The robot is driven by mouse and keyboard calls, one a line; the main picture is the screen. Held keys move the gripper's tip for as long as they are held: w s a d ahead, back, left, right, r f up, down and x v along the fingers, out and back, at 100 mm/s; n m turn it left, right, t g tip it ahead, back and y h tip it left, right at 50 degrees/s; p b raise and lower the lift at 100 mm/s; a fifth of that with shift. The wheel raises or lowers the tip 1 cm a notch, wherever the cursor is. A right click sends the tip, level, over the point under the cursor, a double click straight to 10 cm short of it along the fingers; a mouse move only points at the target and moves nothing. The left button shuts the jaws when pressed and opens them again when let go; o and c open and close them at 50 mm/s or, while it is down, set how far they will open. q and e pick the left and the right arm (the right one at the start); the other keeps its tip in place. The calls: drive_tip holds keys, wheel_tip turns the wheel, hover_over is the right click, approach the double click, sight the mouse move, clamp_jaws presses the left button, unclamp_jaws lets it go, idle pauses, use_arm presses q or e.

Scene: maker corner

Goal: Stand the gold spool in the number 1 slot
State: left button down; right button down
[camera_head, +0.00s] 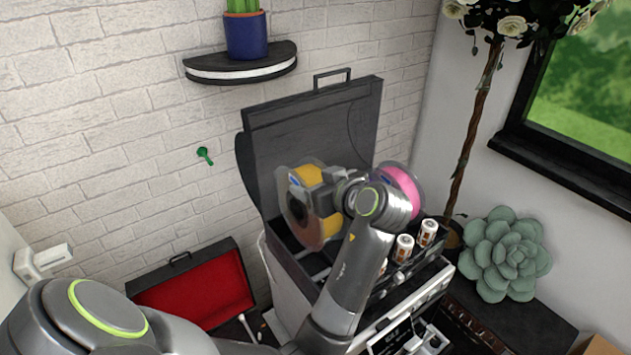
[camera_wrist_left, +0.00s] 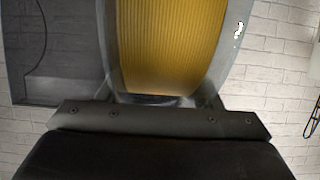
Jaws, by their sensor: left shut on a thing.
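The gold spool (camera_head: 307,177), with clear flanges, is at the left part of the open black case (camera_head: 278,243) in the head view. My left gripper (camera_head: 314,198) is shut on it and covers part of it. In the left wrist view the gold spool (camera_wrist_left: 172,45) fills the upper middle, close against the gripper (camera_wrist_left: 160,105). I cannot tell whether the spool touches the case floor. A pink spool (camera_head: 403,188) stands to the right, partly behind my arm. No slot number is readable, and my arm hides much of the case. My right gripper is out of view.
The case's raised lid (camera_head: 300,130) stands behind the spools. Several small white rolls (camera_head: 404,247) line the case's front right. A red-lined open box (camera_head: 195,290) lies lower left. A succulent (camera_head: 503,255) is at right. A shelf (camera_head: 240,66) holds a blue pot (camera_head: 246,36).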

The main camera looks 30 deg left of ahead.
use_arm(q)
wheel_tip(320, 180, down, 3)
drive_tip(key=shift+d+f+b, duration=0.1)
drive_tip(key=shift+b, duration=1.15)
wheel_tip(320, 180, down, 3)
drive_tip(key=shift+r+b, duration=0.1)
drive_tip(key=shift+b, duration=1)
wheel_tip(320, 180, down, 3)
drive_tip(key=shift+f+b, duration=0.2)
drive_tip(key=shift+b, duration=1.05)
drive_tip(key=shift+f, duration=0.35)
drive_tip(key=shift+f+b, duration=0.4)
drive_tip(key=shift+b, duration=0.05)
drive_tip(key=shift+c, duration=1.9)
unclamp_jaws()
drive_tip(key=shift+s, duration=0.1)
drive_tip(key=shift+f, duration=0.15)
